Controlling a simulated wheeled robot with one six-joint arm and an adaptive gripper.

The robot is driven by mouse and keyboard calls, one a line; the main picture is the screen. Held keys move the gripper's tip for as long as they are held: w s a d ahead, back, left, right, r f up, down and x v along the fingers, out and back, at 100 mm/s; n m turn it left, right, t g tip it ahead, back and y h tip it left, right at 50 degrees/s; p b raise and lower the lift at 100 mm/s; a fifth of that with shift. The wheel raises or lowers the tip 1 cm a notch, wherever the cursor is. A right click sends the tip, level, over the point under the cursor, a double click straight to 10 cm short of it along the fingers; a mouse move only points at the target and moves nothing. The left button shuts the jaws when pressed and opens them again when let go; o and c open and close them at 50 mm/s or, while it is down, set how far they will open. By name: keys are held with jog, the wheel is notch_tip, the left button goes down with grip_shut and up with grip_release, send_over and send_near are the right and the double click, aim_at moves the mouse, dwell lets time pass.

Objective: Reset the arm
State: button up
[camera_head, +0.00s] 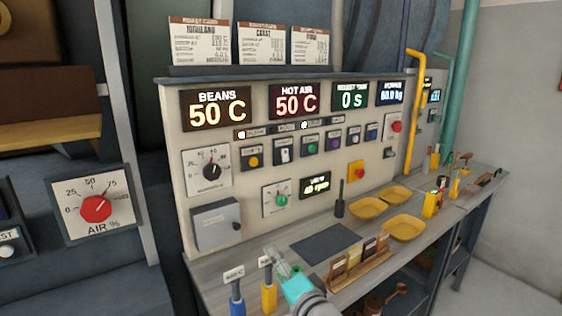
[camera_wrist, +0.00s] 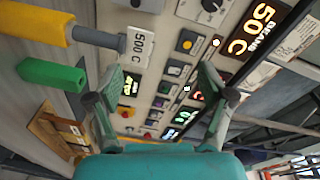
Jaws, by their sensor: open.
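My gripper (camera_head: 278,262) is at the bottom middle of the head view, over the near end of the grey bench (camera_head: 299,237). In the wrist view my gripper (camera_wrist: 160,80) has its two fingers spread wide apart with nothing between them. Beyond the fingers is the control panel (camera_head: 240,125), with its knobs, buttons and displays; it also fills the middle of the wrist view (camera_wrist: 145,95). The blue-handled tool (camera_head: 237,297) and the yellow-handled tool (camera_head: 269,295) stand upright beside my gripper, each with a white tag.
Yellow trays (camera_head: 404,227) and a dark mat (camera_head: 325,243) lie on the bench. A wooden rack (camera_head: 345,272) with small cards is right of my gripper. A grey box (camera_head: 215,223) sits on the panel. A green handle (camera_wrist: 52,75) is close in the wrist view.

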jog(key=s+d+f+n+h, duration=0.1)
jog(key=s+d+f+h, duration=0.1)
jog(key=s+d+f, duration=0.35)
jog(key=s+d+f+n+h, duration=0.1)
jog(key=s+d+f, duration=0.2)
jog(key=s+f, duration=0.6)
jog(key=s+d+f+n+h, duration=0.1)
jog(key=s+d+f+h, duration=0.1)
jog(key=s+d+f, duration=0.35)
jog(key=s+d+n+h, duration=0.1)
jog(key=s+d+n, duration=0.1)
jog(key=s, duration=1.3)
jog(key=s+d+n+h, duration=0.2)
jog(key=s+d+n, duration=0.1)
jog(key=s, duration=1.2)
jog(key=shift+f+n+g, duration=0.25)
jog(key=shift+n+g, duration=0.15)
jog(key=shift+n, duration=0.1)
